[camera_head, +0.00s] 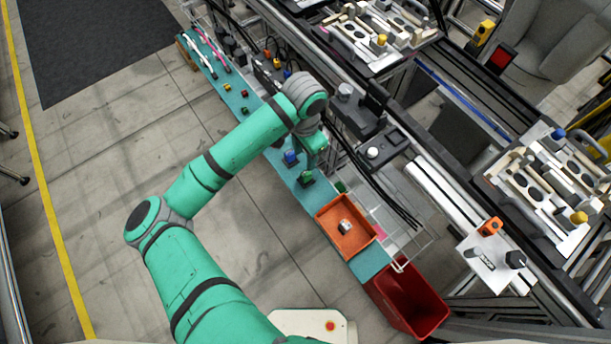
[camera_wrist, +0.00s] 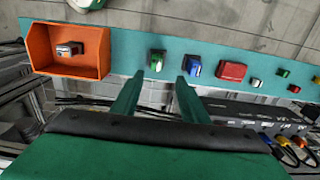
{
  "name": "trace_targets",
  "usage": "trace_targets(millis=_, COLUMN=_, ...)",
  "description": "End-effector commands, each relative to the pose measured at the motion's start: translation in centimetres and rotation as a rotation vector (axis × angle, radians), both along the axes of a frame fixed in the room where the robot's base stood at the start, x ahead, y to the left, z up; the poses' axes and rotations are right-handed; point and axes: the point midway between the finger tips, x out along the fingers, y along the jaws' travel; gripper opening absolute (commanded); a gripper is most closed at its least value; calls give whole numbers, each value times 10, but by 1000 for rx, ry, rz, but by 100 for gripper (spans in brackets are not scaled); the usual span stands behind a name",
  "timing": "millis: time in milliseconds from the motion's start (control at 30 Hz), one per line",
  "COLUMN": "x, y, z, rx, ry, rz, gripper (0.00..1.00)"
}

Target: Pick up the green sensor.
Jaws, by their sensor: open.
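The green sensor (camera_wrist: 157,60), a small block with a green body and a pale face, sits on the teal shelf (camera_wrist: 125,45) in the wrist view, between the orange bin and a blue block. In the head view the green sensor (camera_head: 306,179) is just below the end of my arm. My gripper (camera_wrist: 160,78) is open and empty. In the wrist view its two green fingers point toward the shelf, with the green sensor showing beyond the gap between them. The gripper is apart from the sensor. In the head view my arm hides part of the shelf.
The orange bin (camera_wrist: 97,68) at left holds a grey block (camera_wrist: 70,49). A red crate (camera_head: 424,325) stands below the shelf end.

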Motion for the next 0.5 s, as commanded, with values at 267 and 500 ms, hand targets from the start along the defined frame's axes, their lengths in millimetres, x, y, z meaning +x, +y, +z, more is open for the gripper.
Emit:
trace_targets(millis=267, x=-1, y=1, z=-36, rx=1, ry=8, rz=4, gripper=41)
trace_targets(millis=500, x=-1, y=2, z=-54, rx=1, ry=4, rz=4, gripper=41)
